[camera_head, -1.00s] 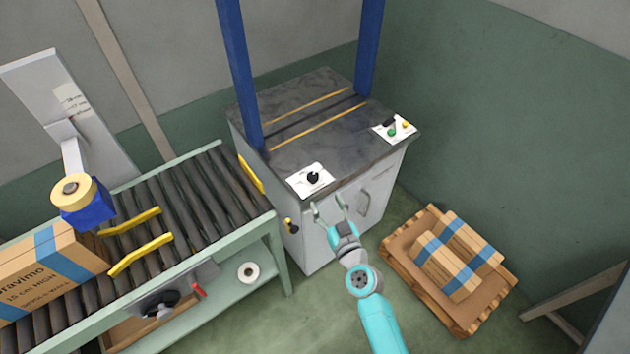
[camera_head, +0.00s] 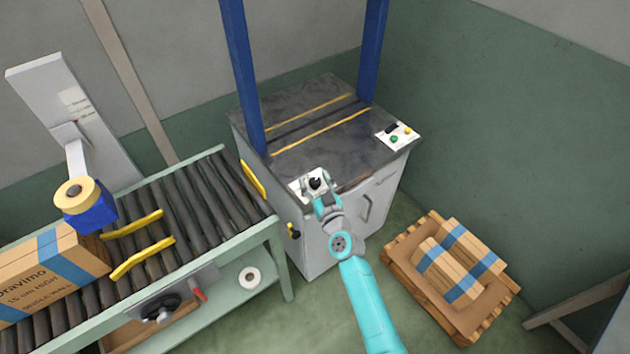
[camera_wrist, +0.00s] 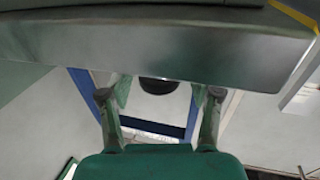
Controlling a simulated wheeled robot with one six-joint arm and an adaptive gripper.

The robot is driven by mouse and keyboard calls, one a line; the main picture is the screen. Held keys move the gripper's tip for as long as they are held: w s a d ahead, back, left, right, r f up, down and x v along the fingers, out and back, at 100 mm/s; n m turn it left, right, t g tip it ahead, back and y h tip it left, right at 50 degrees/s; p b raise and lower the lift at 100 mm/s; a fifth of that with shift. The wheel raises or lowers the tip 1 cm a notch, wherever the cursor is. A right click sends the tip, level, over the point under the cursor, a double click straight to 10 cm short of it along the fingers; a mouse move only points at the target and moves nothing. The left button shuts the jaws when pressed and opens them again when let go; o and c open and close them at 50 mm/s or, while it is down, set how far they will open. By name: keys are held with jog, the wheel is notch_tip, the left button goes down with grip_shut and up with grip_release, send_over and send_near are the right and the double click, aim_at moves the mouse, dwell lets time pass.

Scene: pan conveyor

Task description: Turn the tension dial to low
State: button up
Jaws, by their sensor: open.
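The black tension dial (camera_head: 315,183) sits on a white plate (camera_head: 296,192) at the front left corner of the dark-topped machine. My gripper (camera_head: 317,188) is over the plate with its two fingers apart, one on each side of the dial. In the wrist view the open fingers (camera_wrist: 160,95) stand wide at left and right. A dark round part, the dial (camera_wrist: 158,85), shows between them, partly cut off by a grey edge above. I cannot tell whether the fingers touch it. The dial's pointer and markings are too small or hidden to read.
Blue posts (camera_head: 240,75) rise from the machine top (camera_head: 320,155). A second panel (camera_head: 398,135) with green and yellow buttons is at its right. A roller conveyor (camera_head: 190,200) with a carton (camera_head: 50,262) stands left. A pallet (camera_head: 410,275) with boxes is on the floor right.

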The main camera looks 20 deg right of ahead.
jog(key=c, duration=1.1)
jog(key=shift+c, duration=0.2)
jog(key=shift+d+f+n+y, duration=0.15)
jog(key=shift+f+n+y, duration=0.1)
jog(key=shift+n+y, duration=0.35)
jog(key=shift+w+r+n+g+y, duration=0.1)
jog(key=shift+n+g+y, duration=0.35)
jog(key=shift+n+y, duration=0.7)
jog(key=shift+r+n+g+y, duration=0.1)
jog(key=shift+n+g+y, duration=0.4)
jog(key=shift+y, duration=1.15)
jog(key=n+g+y, duration=0.2)
jog(key=y, duration=0.1)
jog(key=shift+n+y, duration=0.35)
jog(key=shift+y, duration=0.05)
jog(key=n+g+y, duration=0.4)
jog(key=g, duration=0.1)
jog(key=shift+n+g+y, duration=0.9)
jog(key=shift+n+g, duration=0.8)
jog(key=shift+g, duration=1.15)
